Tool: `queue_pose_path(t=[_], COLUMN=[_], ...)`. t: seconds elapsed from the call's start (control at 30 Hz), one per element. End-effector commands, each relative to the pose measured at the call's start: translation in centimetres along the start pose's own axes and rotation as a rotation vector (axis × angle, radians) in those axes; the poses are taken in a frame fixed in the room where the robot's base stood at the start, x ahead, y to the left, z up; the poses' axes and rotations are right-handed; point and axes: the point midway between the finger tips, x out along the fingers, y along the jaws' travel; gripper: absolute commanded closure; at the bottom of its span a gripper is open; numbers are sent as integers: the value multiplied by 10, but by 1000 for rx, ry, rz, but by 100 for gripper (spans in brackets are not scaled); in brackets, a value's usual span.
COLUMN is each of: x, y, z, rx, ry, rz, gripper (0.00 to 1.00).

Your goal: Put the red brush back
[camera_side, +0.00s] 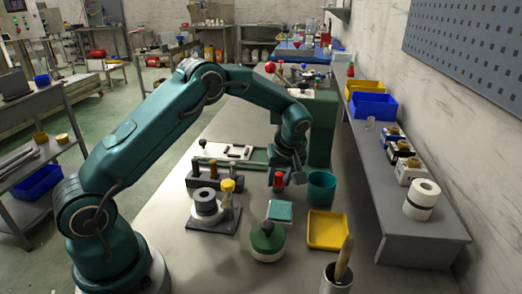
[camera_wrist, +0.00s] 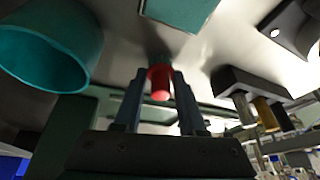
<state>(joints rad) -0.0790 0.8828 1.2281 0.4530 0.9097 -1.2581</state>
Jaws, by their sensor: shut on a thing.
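My gripper (camera_side: 283,177) is low over the bench, left of a teal cup. In the wrist view its two fingers (camera_wrist: 158,100) are closed on the red brush (camera_wrist: 160,83), one on each side. The brush's red end also shows in the side view (camera_side: 278,181); the rest of it is hidden by the gripper. A dark rack (camera_side: 215,184) with several upright pieces in it stands left of my gripper. It appears at the right in the wrist view (camera_wrist: 250,85). I cannot tell which of its places is empty.
The teal cup (camera_side: 321,188) stands close to the right of my gripper. In front are a teal square pad (camera_side: 279,211), a green-topped pot (camera_side: 267,243), a yellow tray (camera_side: 328,230) and a stand with a grey roll (camera_side: 206,203). A green machine (camera_side: 320,125) stands behind.

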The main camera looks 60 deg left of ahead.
Motion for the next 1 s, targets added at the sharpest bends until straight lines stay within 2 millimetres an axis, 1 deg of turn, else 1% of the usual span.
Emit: queue_pose_path(t=[0.07, 0.1, 0.17, 0.47, 0.57, 0.67, 1.0], x=[2, 3, 2, 2, -2, -15, -85], y=[0, 0, 0, 0, 0, 1, 1], z=[1, 1, 1, 1, -1, -1, -1], rx=[0, 0, 0, 0, 0, 0, 0], ry=[0, 0, 0, 0, 0, 2, 2], rz=[-1, -1, 0, 0, 1, 3, 5], gripper=[100, 52, 30, 30, 30, 30, 30])
